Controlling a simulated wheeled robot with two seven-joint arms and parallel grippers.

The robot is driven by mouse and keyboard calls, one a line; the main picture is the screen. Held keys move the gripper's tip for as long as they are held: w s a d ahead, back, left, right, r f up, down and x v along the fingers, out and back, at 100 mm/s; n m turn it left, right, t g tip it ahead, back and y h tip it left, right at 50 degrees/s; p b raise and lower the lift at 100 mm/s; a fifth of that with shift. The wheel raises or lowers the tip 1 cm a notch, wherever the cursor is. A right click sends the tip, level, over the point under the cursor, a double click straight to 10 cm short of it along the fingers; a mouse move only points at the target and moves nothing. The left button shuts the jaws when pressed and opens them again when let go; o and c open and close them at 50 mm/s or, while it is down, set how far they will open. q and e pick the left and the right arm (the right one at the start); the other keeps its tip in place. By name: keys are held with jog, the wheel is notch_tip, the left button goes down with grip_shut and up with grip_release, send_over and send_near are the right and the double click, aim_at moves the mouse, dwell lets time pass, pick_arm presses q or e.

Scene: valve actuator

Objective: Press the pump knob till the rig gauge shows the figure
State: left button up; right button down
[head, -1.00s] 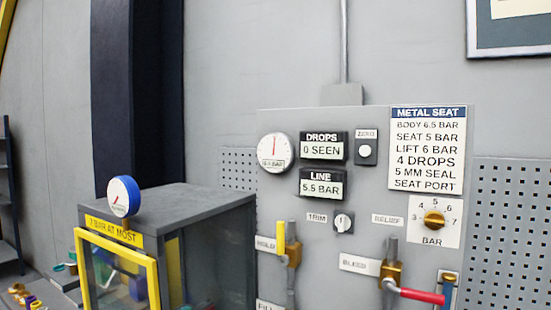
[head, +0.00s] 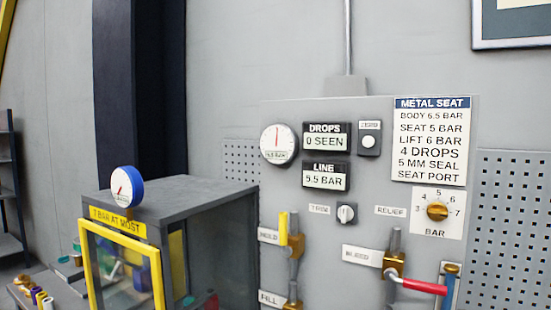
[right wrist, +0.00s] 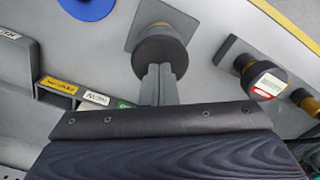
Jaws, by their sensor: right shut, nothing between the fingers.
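In the right wrist view, my right gripper (right wrist: 158,84) is shut and empty. Its fingertips reach a dark round knob (right wrist: 160,48) on a grey square plate; whether they touch is unclear. No label on this knob is readable. In the head view, a blue-backed round gauge (head: 123,186) stands on the grey box with the yellow-framed door; its figures are too small to read. A white dial (head: 278,144) on the panel has its needle pointing up. The line display (head: 325,177) reads 5.5 BAR, and the drops display (head: 325,137) reads 0 SEEN. My left gripper is not in view.
The metal seat card (head: 430,140) lists body 6.5, seat 5 and lift 6 bar. A relief dial (head: 437,211), a red bleed lever (head: 424,286) and a yellow hold lever (head: 283,229) are on the panel.

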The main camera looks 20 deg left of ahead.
jog(key=shift+f+b, duration=1.4)
jog(key=shift+f, duration=0.6)
jog(key=shift+r+p, duration=2.05)
jog(key=shift+r, duration=0.35)
jog(key=shift+f, duration=0.3)
jog(key=shift+f+b, duration=1.2)
jog(key=shift+f, duration=0.1)
jog(key=shift+r, duration=0.1)
jog(key=shift+r+p, duration=1.25)
jog(key=shift+r, duration=0.2)
jog(key=shift+r, duration=0.1)
